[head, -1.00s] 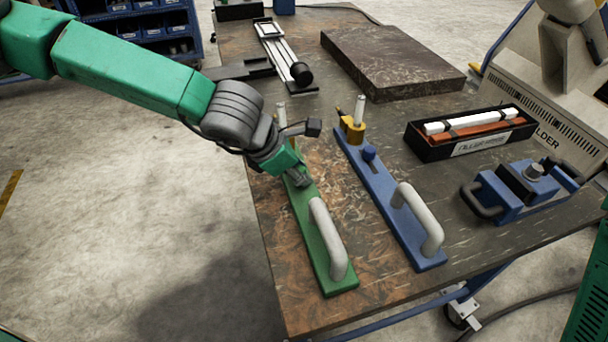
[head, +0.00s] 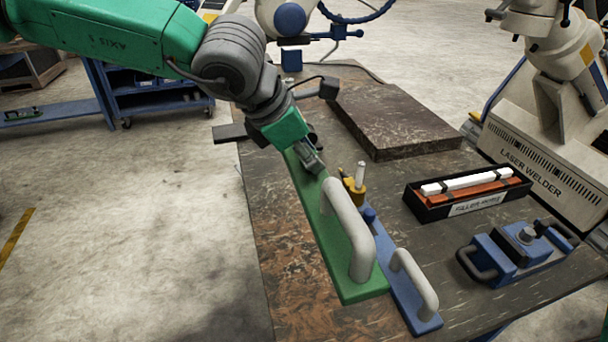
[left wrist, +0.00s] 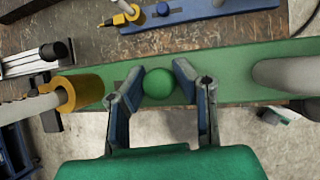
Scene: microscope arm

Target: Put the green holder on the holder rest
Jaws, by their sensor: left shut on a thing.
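The green holder (head: 335,265) is a long green bar with a large grey handle. It is raised above the table and overlaps the blue holder in the head view. My left gripper (head: 312,165) is at its far end. In the left wrist view, the gripper fingers (left wrist: 160,83) are shut around the round green knob (left wrist: 159,83) on the bar (left wrist: 235,78). A yellow collar with a grey rod (left wrist: 78,93) is on the bar's left end there. I cannot tell which thing is the holder rest. My right gripper is out of view.
The blue holder (head: 415,312) lies on the table beneath and beside the green one. A black filler-rod box (head: 468,190), a blue clamp-like fixture (head: 518,250) and a dark slab (head: 392,115) stand to the right and behind. The table's left front is clear.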

